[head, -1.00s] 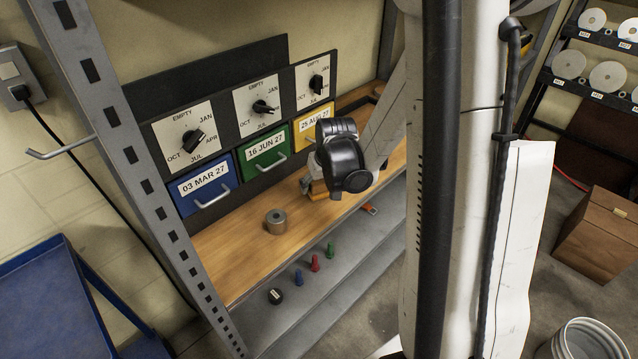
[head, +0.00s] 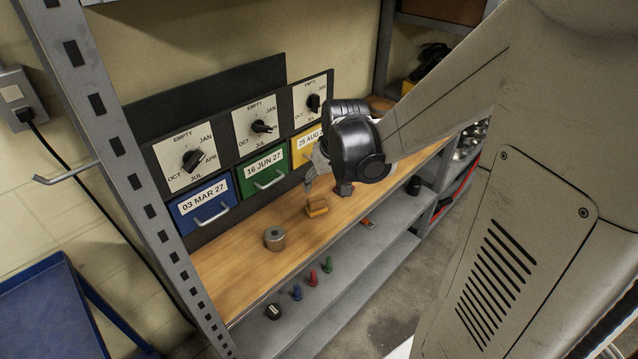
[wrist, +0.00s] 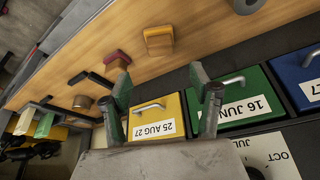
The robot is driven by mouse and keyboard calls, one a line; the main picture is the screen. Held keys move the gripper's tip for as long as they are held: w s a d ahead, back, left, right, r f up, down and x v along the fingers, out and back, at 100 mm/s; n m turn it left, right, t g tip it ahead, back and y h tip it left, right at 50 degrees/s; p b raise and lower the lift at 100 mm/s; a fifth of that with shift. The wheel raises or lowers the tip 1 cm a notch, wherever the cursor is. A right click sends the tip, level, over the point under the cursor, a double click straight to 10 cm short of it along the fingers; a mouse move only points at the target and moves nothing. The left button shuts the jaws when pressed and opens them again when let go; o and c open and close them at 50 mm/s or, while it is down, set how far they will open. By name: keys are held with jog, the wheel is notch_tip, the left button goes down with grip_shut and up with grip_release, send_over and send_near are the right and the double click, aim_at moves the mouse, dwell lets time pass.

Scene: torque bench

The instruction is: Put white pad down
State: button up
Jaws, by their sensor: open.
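No plainly white pad can be made out. A tan-topped block with an orange lower part (head: 316,207) lies on the wooden bench below the drawers. It also shows in the wrist view (wrist: 158,40), apart from my fingers. My gripper (wrist: 158,82) is open, with nothing between its fingers, in front of the yellow drawer (wrist: 158,117). In the head view my gripper (head: 328,182) is just behind and right of the block, partly hidden by the wrist. A cream pad (wrist: 45,124) and a green pad (wrist: 22,122) show at the left of the wrist view.
A red block (wrist: 117,58) sits near the gripper. A metal cylinder (head: 274,238) stands on the wooden bench (head: 230,273). The green drawer (head: 265,174) and blue drawer (head: 205,207) are shut.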

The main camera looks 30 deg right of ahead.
jog(key=s+a+r+n+t, duration=0.1)
jog(key=s+a+r, duration=0.4)
jog(key=s+a, duration=0.3)
jog(key=s+a+r+t, duration=0.1)
jog(key=s+a+r, duration=0.5)
jog(key=s+a, duration=0.1)
jog(key=shift+s+a+n+t+y, duration=0.3)
jog(key=shift+s+a+n+y, duration=0.05)
jog(key=shift+s+n+y, duration=0.05)
